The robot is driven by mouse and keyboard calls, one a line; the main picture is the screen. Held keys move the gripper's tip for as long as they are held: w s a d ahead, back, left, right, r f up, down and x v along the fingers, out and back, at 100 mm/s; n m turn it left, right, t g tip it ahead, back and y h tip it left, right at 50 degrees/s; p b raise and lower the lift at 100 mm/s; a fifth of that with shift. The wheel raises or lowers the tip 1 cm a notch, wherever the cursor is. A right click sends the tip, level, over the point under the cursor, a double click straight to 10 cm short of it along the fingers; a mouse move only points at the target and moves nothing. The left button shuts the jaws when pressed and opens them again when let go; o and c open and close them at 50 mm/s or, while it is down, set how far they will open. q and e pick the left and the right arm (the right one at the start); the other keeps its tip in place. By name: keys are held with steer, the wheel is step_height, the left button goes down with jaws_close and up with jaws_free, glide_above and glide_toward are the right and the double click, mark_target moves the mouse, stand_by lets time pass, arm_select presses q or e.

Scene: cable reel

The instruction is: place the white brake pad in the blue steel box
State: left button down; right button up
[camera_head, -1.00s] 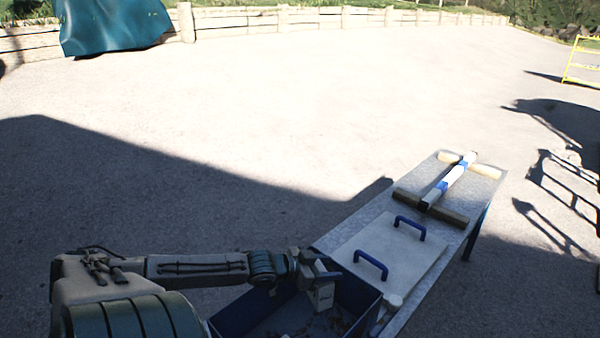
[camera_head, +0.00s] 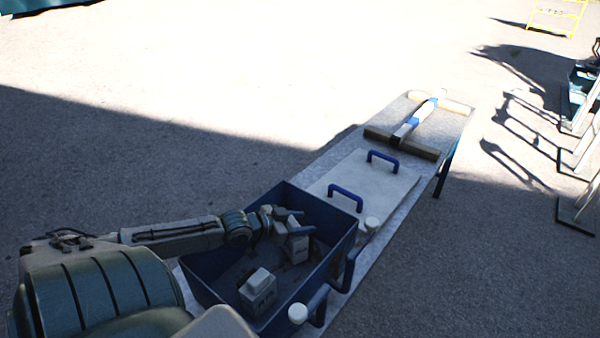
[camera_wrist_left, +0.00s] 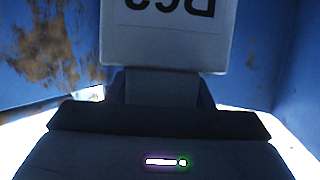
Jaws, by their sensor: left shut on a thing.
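The blue steel box (camera_head: 215,268) stands open at the near end of a long table, with rusty patches on its inner wall in the left wrist view (camera_wrist_left: 45,50). My left gripper (camera_head: 290,222) reaches into the box and is shut on a white brake pad (camera_head: 298,247). The held pad is inside the box walls, near the far right side; whether it touches the floor cannot be told. The left wrist view shows its pale, upside-down lettered face (camera_wrist_left: 165,45). A second pale labelled block (camera_head: 258,290) sits in the near part of the box. My right gripper is not in view.
A flat pale lid (camera_head: 385,190) with two blue handles lies on the table beyond the box. Wooden beams and a blue-and-white bar (camera_head: 420,120) lie at the far end. White-capped blue fittings (camera_head: 320,305) stand at the box's right side. Open pavement lies left.

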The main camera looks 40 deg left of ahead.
arm_select(q)
steer(key=shift+f+b, duration=0.35)
steer(key=shift+f, duration=0.6)
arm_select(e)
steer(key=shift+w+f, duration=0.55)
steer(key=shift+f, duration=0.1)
arm_select(q)
steer(key=c, duration=1.1)
jaws_free()
steer(key=shift+f, duration=0.2)
steer(key=o, duration=0.4)
steer(key=shift+r, duration=0.1)
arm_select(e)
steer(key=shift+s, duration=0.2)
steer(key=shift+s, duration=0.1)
arm_select(q)
steer(key=shift+r, duration=0.1)
